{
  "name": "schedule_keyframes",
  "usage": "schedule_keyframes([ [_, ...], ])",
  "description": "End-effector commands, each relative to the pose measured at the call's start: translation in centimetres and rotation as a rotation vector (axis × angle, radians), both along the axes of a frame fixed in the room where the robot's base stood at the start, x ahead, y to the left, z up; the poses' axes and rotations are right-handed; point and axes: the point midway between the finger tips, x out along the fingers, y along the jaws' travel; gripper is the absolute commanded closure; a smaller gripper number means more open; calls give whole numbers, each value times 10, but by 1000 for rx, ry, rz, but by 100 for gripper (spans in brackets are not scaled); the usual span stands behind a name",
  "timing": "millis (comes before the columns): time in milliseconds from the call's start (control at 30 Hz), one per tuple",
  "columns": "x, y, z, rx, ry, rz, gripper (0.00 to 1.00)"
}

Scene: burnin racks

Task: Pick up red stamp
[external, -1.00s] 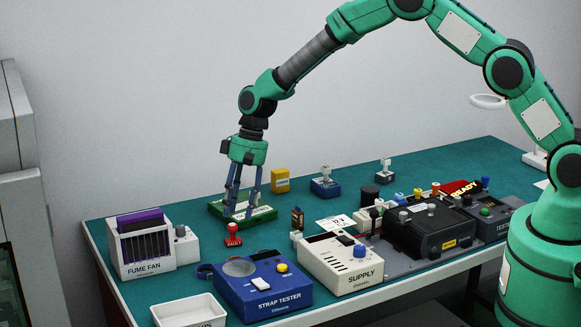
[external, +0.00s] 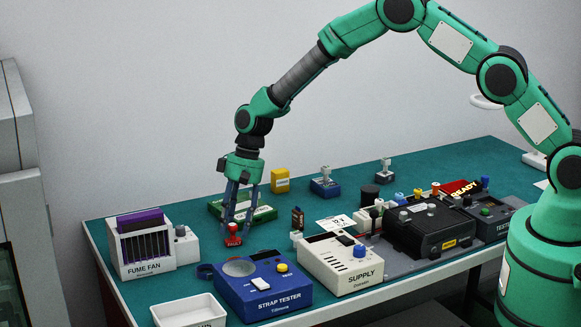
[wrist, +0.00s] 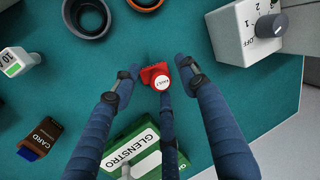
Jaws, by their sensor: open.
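The red stamp (external: 233,237) stands upright on the green table mat, between the fume fan and the strap tester. In the wrist view the red stamp (wrist: 159,79) has a round white-labelled top and a red base. My gripper (external: 236,227) points down right over it, its fingertips near the stamp's height. In the wrist view my gripper (wrist: 157,78) is open, with the stamp between the spread fingers and no clear contact. The fingers partly hide the stamp in the external view.
A green Glenstro box (wrist: 133,144) lies just behind the stamp. The fume fan (external: 145,246) stands to the left. The white supply unit (external: 341,264) stands to the right.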

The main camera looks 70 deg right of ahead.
Motion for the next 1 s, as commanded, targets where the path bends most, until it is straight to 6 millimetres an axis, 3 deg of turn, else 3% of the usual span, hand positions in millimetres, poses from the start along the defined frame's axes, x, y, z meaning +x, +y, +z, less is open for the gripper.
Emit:
schedule_keyframes([
  [100, 0, 0, 0, 0, 0, 0, 59],
  [300, 0, 0, 0, 0, 0, 0, 98],
  [333, 0, 0, 0, 0, 0, 0, 100],
  [767, 0, 0, 3, 0, 0, 0, 100],
  [1000, 1, 0, 26, 0, -2, -1, 100],
])
